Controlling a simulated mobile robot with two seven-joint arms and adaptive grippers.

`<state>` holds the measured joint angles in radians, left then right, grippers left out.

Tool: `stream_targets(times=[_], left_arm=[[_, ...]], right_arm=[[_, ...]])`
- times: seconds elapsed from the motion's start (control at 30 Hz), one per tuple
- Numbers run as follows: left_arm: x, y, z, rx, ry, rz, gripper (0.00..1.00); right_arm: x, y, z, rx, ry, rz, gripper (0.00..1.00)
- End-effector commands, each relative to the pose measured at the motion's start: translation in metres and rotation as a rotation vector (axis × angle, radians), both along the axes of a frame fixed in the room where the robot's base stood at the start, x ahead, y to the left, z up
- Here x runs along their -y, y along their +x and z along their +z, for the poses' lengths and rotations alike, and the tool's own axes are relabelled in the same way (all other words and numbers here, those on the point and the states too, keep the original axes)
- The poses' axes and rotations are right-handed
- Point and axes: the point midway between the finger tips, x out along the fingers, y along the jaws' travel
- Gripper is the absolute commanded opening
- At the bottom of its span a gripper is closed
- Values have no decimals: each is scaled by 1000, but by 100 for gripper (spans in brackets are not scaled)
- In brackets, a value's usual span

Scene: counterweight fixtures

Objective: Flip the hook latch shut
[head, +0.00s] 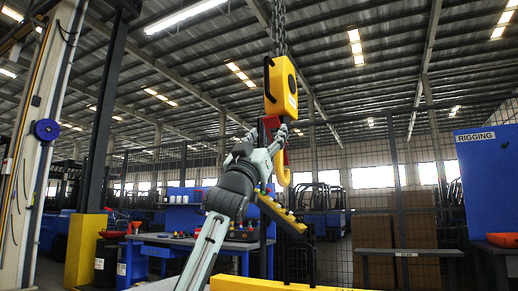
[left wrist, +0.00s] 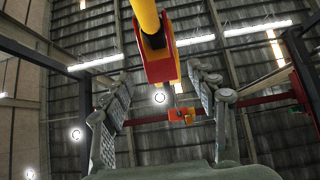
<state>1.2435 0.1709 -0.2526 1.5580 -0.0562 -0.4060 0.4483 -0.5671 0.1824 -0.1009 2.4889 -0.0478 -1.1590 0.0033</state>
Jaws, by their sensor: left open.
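A yellow hoist block (head: 281,86) hangs from a chain in the head view, with a yellow hook (head: 284,168) below it. A red part (head: 270,124), seemingly the latch, shows between block and hook, partly hidden by my left gripper (head: 266,140). In the left wrist view, the yellow hook (left wrist: 146,18) comes down from the top to a red block-like piece (left wrist: 161,66). My left gripper (left wrist: 157,88) is open there, one finger on each side of that piece, with visible gaps. Contact cannot be told. My right gripper is not in view.
A blue bench (head: 185,241) with small items stands behind my left arm. A yellow perforated bar (head: 280,214) sits below the hook. A blue RIGGING panel (head: 488,160) is at the right. Open air surrounds the hanging block.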

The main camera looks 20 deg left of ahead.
Motion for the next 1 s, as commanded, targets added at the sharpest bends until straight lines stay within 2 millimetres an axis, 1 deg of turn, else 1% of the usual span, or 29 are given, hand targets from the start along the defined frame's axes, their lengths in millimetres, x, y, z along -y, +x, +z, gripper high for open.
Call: stream_targets(times=[0.03, 0.2, 0.4, 0.6, 1.0], left_arm=[[-2, -7, -10, -2, 0, -1, 59], [-7, -33, -35, -1, 1, -1, 59], [-10, -54, -55, 0, 1, -1, 59], [-11, -60, -60, 1, 0, -1, 59], [-11, -60, -60, 0, 1, 0, 59]], right_arm=[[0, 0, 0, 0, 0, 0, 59], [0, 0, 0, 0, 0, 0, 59], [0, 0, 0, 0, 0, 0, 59], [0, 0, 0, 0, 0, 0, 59], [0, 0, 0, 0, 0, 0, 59]])
